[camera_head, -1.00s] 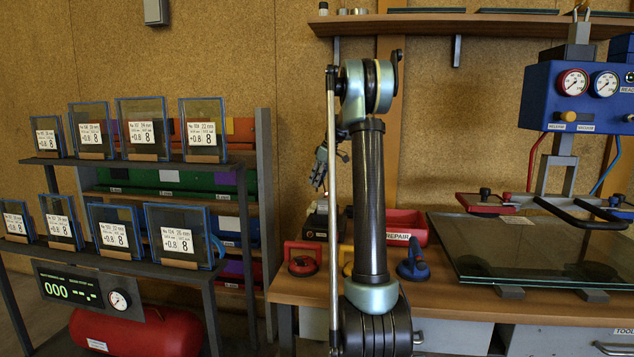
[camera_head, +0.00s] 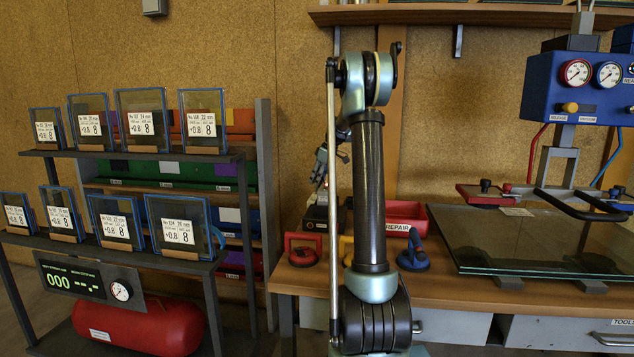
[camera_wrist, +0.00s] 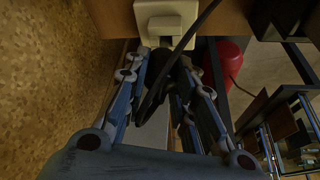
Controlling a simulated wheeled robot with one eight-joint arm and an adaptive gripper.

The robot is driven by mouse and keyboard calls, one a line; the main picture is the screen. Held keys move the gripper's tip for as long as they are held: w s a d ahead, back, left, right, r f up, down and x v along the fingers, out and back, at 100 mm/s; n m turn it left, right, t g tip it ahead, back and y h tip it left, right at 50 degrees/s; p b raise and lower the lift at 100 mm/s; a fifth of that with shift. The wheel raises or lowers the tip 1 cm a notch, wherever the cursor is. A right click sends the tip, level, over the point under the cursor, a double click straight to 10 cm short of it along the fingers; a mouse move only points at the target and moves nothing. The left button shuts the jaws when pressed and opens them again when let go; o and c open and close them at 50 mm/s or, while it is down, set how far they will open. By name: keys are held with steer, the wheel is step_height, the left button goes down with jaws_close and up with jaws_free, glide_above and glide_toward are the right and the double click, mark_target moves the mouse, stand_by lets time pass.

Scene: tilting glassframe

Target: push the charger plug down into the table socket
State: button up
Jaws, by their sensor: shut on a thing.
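My gripper (camera_wrist: 165,66) shows in the wrist view with its two blue linked fingers closed around a dark charger plug (camera_wrist: 162,72). A black cable (camera_wrist: 186,38) loops from the plug toward the top edge. The white table socket (camera_wrist: 167,14) sits on the wooden bench edge just beyond the fingertips. The fingers and cable partly hide the plug, and I cannot tell whether it touches the socket. In the head view my gripper (camera_head: 320,166) is partly hidden behind my arm, above the left end of the bench; plug and socket cannot be made out there.
Suction cups, red (camera_head: 302,250) and blue (camera_head: 413,252), stand on the bench (camera_head: 450,293) near a red repair bin (camera_head: 402,217). Glass panes (camera_head: 540,240) lie under a blue lifting unit (camera_head: 575,88) at right. A rack (camera_head: 120,262) of framed glass samples stands at left.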

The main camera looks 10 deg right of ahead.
steer(key=shift+f, duration=1.15)
stand_by(0.5)
steer(key=o, duration=1.1)
steer(key=shift+a, duration=0.1)
steer(key=shift+o, duration=0.2)
steer(key=v, duration=1.2)
